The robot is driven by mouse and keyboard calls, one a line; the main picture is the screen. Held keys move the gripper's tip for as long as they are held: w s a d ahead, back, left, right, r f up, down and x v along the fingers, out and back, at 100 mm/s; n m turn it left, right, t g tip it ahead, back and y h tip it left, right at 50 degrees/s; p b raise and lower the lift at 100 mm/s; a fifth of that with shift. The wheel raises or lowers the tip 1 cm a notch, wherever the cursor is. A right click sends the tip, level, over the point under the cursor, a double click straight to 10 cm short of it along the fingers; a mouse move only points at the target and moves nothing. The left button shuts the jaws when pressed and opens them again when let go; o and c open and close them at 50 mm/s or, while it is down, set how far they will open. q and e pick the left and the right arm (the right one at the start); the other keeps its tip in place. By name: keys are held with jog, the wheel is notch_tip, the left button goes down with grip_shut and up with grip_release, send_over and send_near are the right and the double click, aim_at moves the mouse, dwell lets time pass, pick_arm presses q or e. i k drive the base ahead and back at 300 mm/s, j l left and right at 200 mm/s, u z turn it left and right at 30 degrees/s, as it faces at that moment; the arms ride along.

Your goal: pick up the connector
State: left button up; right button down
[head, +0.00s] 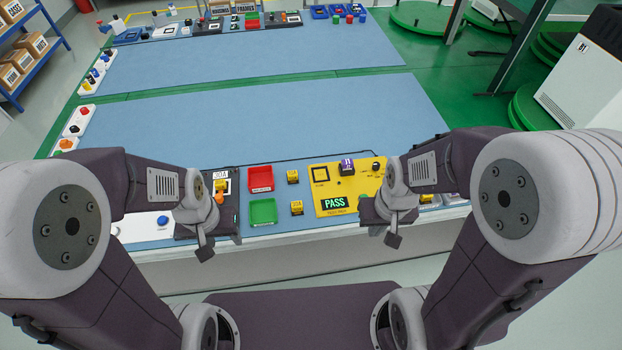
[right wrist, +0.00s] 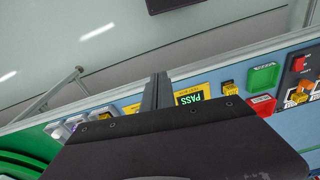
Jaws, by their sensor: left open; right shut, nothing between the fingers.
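No part is clearly marked as the connector. Small yellow-and-black blocks stand by the trays: one behind (head: 293,176) and one in front (head: 297,208). A yellow block also shows in the right wrist view (right wrist: 228,88). An orange and yellow part (head: 220,190) sits on the black fixture at the left, partly hidden by my left arm. A purple part (head: 347,166) stands on the yellow test panel (head: 341,185). My left gripper (head: 205,250) is open over the table's front edge. My right gripper (head: 392,240) is shut and empty before the test panel; its fingers show in the wrist view (right wrist: 158,92).
A red tray (head: 261,178) and a green tray (head: 263,211) stand between the black fixture and the test panel, whose display reads PASS. The blue mat (head: 250,120) behind them is clear. White strips with buttons (head: 76,121) line the left edge.

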aim_at(347, 165)
jog(key=i+l+u, duration=0.15)
jog(key=l+u, duration=0.25)
jog(key=i+l+u, duration=0.1)
jog(key=l+u, duration=0.7)
